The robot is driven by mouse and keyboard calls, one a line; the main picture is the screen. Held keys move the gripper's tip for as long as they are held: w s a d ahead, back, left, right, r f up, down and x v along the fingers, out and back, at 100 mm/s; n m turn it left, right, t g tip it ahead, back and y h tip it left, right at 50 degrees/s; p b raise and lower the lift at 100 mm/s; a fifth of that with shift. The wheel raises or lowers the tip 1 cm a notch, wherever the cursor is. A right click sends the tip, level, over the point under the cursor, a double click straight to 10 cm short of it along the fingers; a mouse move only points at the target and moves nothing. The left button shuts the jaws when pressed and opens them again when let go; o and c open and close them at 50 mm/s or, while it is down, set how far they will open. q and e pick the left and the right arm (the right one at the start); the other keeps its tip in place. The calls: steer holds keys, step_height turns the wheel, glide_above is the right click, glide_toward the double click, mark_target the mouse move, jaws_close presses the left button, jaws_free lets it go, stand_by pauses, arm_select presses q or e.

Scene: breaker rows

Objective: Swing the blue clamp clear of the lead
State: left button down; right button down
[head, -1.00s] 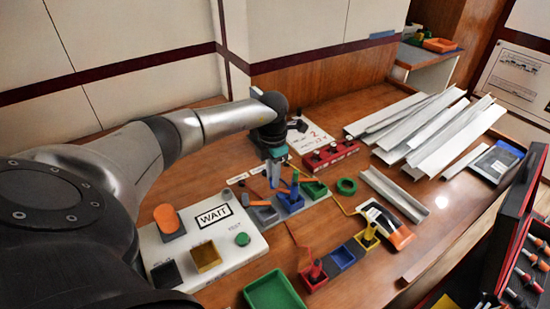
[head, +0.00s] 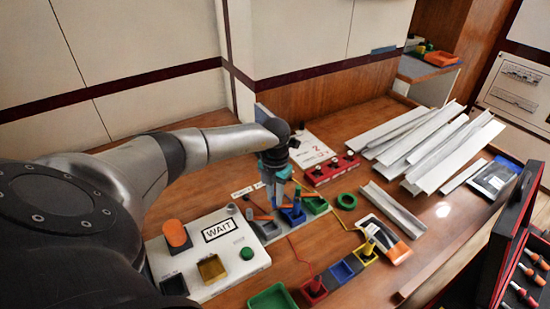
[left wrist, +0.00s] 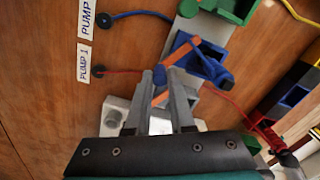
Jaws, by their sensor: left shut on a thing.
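The blue clamp (head: 294,216) is a blue block with an upright blue part and an orange bar, in a row with a grey one and a green one. It also shows in the left wrist view (left wrist: 213,66), its orange bar (left wrist: 182,50) slanting to my fingertips. My left gripper (head: 284,206) is down beside it; in the left wrist view my fingers (left wrist: 168,76) are shut at the end of that bar and partly hide the grip. A red lead (left wrist: 240,108) runs off right from near the blue block. My right gripper is not in view.
A grey clamp (head: 266,228) and a green clamp (head: 315,205) flank the blue one closely. The WAIT panel (head: 212,273) is at the left. A red block (head: 330,172) stands behind, and pale metal channels (head: 425,145) lie at the right.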

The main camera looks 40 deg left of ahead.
arm_select(q)
steer(key=c, duration=0.8)
jaws_free()
step_height(320, 180, up, 15)
steer(key=shift+r+p, duration=0.1)
steer(key=shift+p, duration=1.15)
